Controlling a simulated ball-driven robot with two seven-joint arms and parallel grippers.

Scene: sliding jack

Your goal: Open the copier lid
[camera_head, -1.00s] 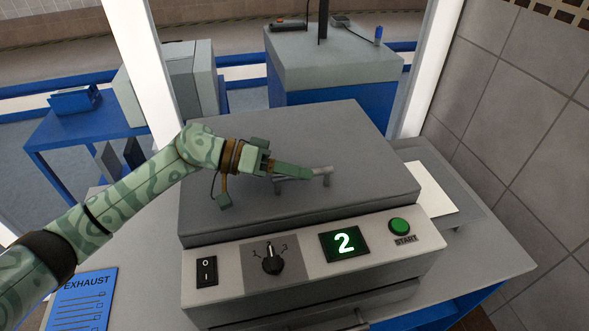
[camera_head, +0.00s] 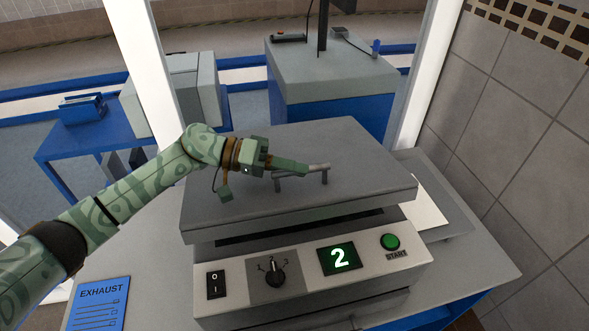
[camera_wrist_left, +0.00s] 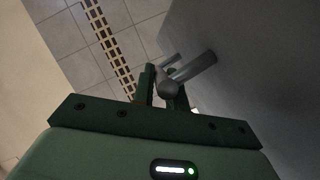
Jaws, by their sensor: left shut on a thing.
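The copier (camera_head: 225,263) stands on a grey table, with its front panel facing me. Its grey lid (camera_head: 370,175) is slightly raised, with a dark gap above the panel. A bar handle (camera_head: 318,169) stands on two posts on top of the lid. In the left wrist view, the handle's grey bar (camera_wrist_left: 190,68) shows between the green fingers (camera_wrist_left: 160,90), beside the lid's dark surface. My right gripper is not in view.
The panel has a power switch (camera_head: 216,285), a knob (camera_head: 276,272), a display reading 2 (camera_head: 340,258) and a green START button (camera_head: 389,242). A blue EXHAUST card (camera_head: 98,304) lies at the left. White posts and a tiled wall (camera_head: 520,130) stand beyond the table.

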